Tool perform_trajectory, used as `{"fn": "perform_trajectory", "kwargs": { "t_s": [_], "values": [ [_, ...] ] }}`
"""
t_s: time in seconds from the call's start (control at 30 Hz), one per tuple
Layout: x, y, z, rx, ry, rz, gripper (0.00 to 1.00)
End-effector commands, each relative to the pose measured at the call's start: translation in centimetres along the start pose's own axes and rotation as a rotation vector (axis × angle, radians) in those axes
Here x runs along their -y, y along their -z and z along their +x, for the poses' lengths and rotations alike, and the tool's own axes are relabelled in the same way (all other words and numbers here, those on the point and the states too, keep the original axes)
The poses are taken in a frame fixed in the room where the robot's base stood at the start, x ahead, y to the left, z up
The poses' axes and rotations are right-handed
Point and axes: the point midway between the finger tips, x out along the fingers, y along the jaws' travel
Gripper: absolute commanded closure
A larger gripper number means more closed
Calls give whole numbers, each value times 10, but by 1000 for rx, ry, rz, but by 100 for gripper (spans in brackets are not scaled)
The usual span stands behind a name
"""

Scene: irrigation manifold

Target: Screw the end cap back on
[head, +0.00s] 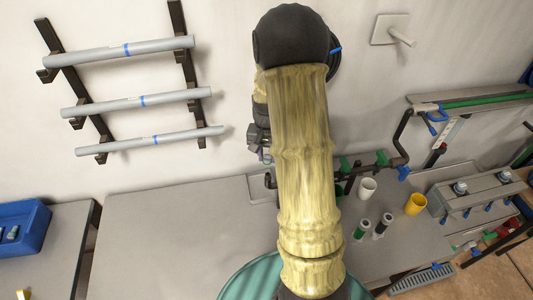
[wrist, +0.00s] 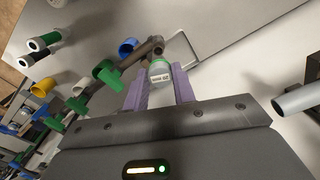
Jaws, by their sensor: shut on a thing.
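My gripper (wrist: 160,80) has purple fingers and is shut on a small green and white piece, which looks like the end cap (wrist: 160,72). I cannot tell whether cap and pipe touch or are threaded together.
A grey valve block (head: 475,194) is at the far right. The bench (head: 170,240) is clear on the left. Grey pipes (head: 135,101) hang on a wall rack.

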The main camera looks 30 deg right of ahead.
Motion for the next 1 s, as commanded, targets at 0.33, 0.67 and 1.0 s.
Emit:
{"fn": "perform_trajectory", "kwargs": {
  "t_s": [0.33,0.67,1.0],
  "values": [
    [3,-1,26,0,0,-7,100],
    [4,-2,27,0,0,-8,100],
    [1,-1,28,0,0,-2,100]
  ]
}}
